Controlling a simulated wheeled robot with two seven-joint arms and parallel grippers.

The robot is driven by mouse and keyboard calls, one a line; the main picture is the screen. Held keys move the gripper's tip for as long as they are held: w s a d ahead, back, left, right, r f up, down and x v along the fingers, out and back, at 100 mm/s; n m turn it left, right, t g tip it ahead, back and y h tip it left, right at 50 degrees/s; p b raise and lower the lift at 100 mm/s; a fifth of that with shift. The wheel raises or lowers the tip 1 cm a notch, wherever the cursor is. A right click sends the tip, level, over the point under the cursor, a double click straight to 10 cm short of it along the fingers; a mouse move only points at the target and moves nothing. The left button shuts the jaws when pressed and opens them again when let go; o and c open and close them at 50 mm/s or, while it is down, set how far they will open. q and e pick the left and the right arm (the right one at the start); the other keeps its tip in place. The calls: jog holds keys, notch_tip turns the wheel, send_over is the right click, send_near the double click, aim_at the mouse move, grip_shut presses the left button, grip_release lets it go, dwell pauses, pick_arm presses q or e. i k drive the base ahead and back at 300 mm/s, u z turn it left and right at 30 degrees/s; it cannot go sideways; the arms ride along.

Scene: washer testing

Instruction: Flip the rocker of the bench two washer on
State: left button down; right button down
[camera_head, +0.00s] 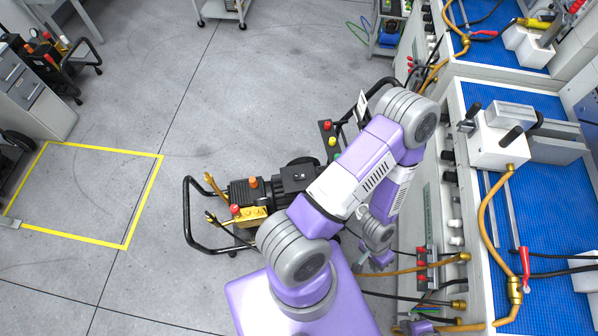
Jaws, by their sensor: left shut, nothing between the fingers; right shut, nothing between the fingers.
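A pressure washer with a black tube frame (187,218), a black motor (295,178) and a brass pump (250,216) stands on the floor beside the middle bench. No rocker can be made out on it; my arm covers its right side. My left arm rises from the bottom middle and folds back down. Its gripper (378,263) is shut and empty, low beside the bench's left face, right of the washer.
The bench (447,215) with blue mats, hoses and fittings fills the right side. A second washer (55,60) stands far left beside a grey cabinet (30,95). The yellow-marked floor (90,190) is clear.

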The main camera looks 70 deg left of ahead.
aim_at(297, 177)
jog(key=k, duration=0.4)
jog(key=u, duration=1)
jog(key=i, duration=0.5)
